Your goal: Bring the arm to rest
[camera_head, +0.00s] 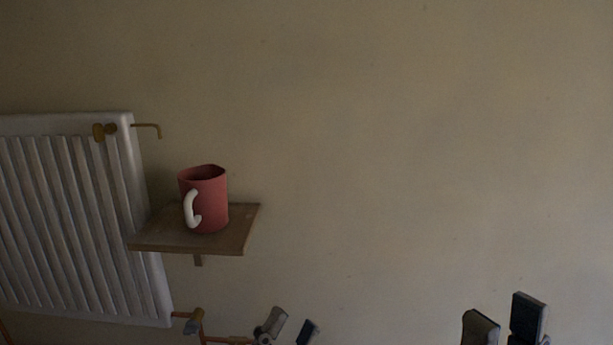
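My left gripper (289,329) shows at the bottom edge, left of the middle. Its two fingertips stand apart with nothing between them, so it is open and empty. It is below and to the right of the small wooden shelf (168,241). My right gripper (504,322) shows at the bottom right. Its two fingertips are also apart, with nothing visible between them. Only the finger ends show; most of both arms is below the picture.
A red mug (212,205) with a white handle stands upright on the shelf. A white radiator (82,215) with brass pipes and valves is on the wall at the left. The plaster wall (420,150) is bare across the middle and right.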

